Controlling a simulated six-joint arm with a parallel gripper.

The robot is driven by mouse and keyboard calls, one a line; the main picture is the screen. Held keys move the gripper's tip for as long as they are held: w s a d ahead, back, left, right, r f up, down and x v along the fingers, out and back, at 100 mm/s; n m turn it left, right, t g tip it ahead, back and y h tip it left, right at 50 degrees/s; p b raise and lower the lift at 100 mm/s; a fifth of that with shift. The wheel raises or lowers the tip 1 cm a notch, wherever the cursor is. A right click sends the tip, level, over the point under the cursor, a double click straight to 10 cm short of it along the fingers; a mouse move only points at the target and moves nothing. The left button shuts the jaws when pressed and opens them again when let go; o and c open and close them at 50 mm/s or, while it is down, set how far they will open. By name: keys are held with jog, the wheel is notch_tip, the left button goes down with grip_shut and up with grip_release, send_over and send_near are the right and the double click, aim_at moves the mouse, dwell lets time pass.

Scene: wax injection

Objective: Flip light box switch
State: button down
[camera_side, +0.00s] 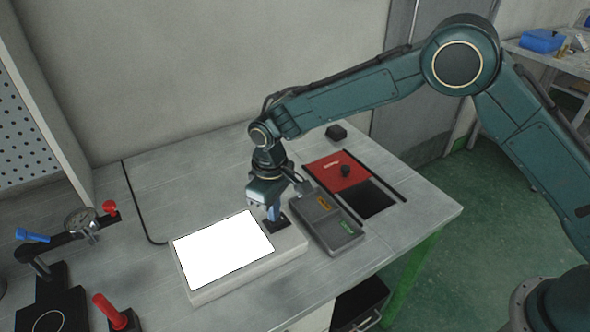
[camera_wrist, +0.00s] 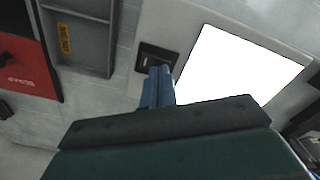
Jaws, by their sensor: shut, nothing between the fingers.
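The light box (camera_side: 222,252) lies on the table as a pale slab with a bright white lit panel. It also shows in the wrist view, with its panel (camera_wrist: 238,65) right of centre. Its switch is on a small black plate (camera_side: 282,221) at the box's right end; the plate (camera_wrist: 152,56) is at centre in the wrist view. My gripper (camera_side: 274,213) points down at this plate. Its blue fingers (camera_wrist: 157,72) are shut and empty, with the tips at or just over the plate's edge. I cannot tell whether they touch the switch.
A grey two-compartment tray (camera_side: 330,222) with orange and green labels sits close right of the light box. Beyond it is a red-lidded bin (camera_side: 338,172) with a dark opening. A dial gauge stand (camera_side: 80,222) and red-handled tool (camera_side: 110,310) stand at left.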

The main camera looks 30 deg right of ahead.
jog(key=shift+f, duration=0.6)
dwell(0.5)
jog(key=shift+r, duration=0.2)
jog(key=shift+r, duration=3.35)
jog(key=shift+r, duration=0.1)
